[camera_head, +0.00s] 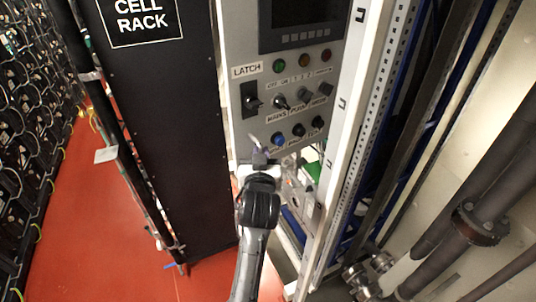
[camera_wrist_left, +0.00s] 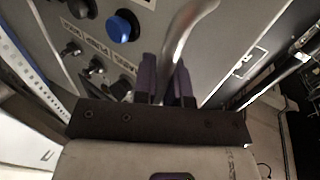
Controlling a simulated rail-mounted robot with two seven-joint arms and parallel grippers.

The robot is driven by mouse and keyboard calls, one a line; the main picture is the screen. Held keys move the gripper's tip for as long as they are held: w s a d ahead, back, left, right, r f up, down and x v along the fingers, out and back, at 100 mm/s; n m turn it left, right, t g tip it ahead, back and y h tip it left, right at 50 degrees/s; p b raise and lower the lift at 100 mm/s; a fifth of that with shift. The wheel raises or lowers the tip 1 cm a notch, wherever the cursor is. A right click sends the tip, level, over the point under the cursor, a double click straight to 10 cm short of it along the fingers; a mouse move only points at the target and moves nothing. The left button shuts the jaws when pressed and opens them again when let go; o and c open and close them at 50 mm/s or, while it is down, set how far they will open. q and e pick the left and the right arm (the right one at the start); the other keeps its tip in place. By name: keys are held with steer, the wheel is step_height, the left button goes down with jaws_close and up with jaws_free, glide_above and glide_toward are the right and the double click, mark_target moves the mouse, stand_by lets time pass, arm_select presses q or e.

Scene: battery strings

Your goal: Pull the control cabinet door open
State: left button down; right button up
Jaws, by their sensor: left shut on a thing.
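The grey control cabinet door (camera_head: 241,42) stands in the middle of the head view. It carries a dark screen (camera_head: 290,18), coloured lamps, several knobs and a black latch (camera_head: 250,100) under a LATCH label. My left gripper (camera_head: 261,160) is at the lower left part of the door. In the left wrist view, the purple fingers of my left gripper (camera_wrist_left: 167,82) are shut on a curved metal handle (camera_wrist_left: 184,32) in front of the panel. A blue button (camera_wrist_left: 122,25) shows beside it. The fingers partly hide the handle's lower end. My right gripper is not in view.
A black cell rack (camera_head: 150,110) stands close on the left of the door. Battery racks (camera_head: 25,120) line the far left beyond the red floor (camera_head: 95,200). Dark pipes (camera_head: 480,185) run on the right. Cabinet innards show below and right of the panel.

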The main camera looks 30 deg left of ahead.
arm_select(q)
steer(key=shift+s+a+r+y, duration=0.1)
steer(key=shift+s+a+y, duration=0.05)
steer(key=shift+a+y, duration=0.2)
steer(key=c, duration=1.4)
jaws_free()
steer(key=shift+s+a, duration=0.15)
steer(key=shift+s, duration=0.1)
steer(key=shift+o, duration=1.2)
steer(key=shift+w+d, duration=0.1)
steer(key=shift+d, duration=0.1)
